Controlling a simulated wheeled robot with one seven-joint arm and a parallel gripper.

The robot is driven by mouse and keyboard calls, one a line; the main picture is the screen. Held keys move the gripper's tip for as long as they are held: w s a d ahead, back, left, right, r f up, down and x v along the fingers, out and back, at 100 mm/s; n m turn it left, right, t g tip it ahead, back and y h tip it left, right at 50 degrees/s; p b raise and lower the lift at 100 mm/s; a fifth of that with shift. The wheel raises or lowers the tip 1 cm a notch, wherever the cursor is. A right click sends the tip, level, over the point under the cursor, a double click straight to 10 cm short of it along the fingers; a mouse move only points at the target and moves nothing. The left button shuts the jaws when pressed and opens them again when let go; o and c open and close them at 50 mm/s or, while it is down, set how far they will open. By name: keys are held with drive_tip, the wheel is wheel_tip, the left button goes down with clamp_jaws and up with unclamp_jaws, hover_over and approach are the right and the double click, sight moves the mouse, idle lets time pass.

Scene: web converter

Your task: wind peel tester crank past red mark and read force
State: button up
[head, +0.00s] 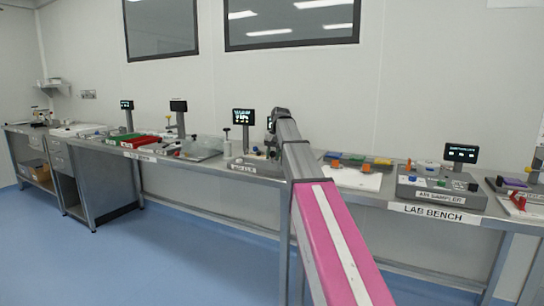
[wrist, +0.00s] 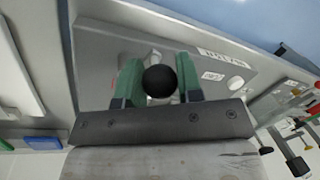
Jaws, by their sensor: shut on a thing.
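In the wrist view the green fingers of my gripper (wrist: 160,84) are closed on either side of a round black knob (wrist: 159,81), which looks like the crank's handle. The knob is over the grey tester body (wrist: 110,48), which has a white label on its far edge. In the head view the tester (head: 252,164) stands on the bench with its dark display (head: 243,117) raised behind it; the text on it is too small to read. My pink and grey arm reaches over the bench and hides my gripper and the crank there.
The lab bench (head: 420,212) runs along the wall. To the left are red and green trays (head: 145,141) and more displays. The blue floor in front is clear.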

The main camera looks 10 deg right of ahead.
drive_tip(key=shift+n, duration=0.3)
drive_tip(key=o, duration=0.6)
